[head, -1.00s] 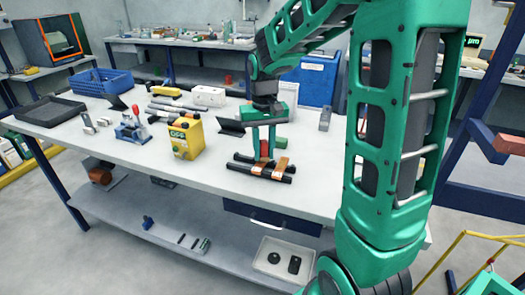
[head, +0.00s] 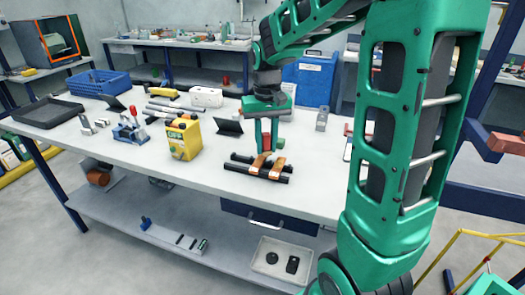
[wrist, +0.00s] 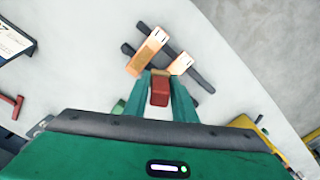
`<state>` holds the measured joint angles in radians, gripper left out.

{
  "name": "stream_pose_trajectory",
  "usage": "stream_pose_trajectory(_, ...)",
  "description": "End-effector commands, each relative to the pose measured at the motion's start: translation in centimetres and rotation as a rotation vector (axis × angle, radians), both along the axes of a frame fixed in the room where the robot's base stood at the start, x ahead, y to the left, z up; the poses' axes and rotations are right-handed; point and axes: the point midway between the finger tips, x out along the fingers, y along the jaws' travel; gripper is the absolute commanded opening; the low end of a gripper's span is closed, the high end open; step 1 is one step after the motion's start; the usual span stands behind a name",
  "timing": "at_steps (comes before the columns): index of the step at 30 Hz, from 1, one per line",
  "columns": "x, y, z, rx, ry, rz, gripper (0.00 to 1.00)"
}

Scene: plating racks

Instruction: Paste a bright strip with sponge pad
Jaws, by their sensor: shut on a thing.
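My gripper (head: 267,140) points down and is shut on a small red sponge pad (head: 266,143). In the wrist view the pad (wrist: 160,90) sits between the fingertips and shows a tan layer at its far end. Two bright copper-coloured strips (head: 260,160) lie across two dark parallel bars on the bench. In the wrist view one strip (wrist: 148,50) is longer, and a shorter strip (wrist: 181,65) lies to its right. The pad is just above the strips' near ends; I cannot tell whether it touches one. The bars (wrist: 185,60) lie diagonally there.
A blue bin (head: 98,82) and black tray (head: 47,112) are far left. The front bench edge is clear.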

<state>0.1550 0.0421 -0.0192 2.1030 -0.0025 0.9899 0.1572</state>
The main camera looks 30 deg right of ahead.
Motion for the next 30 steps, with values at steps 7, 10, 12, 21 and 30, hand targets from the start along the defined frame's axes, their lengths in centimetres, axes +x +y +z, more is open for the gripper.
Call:
stream_pose_trajectory(7,0.1,0.1,2.3,-0.001,-0.002,0.002,0.00)
stream_pose_trajectory(10,0.1,0.1,3.2,-0.001,-0.003,0.002,0.00)
stream_pose_trajectory(12,0.1,0.1,3.9,-0.001,-0.002,0.002,0.00)
stream_pose_trajectory(21,0.1,0.2,5.1,0.000,0.000,0.002,0.00)
stream_pose_trajectory(30,0.0,0.1,5.1,0.000,0.000,0.002,0.00)
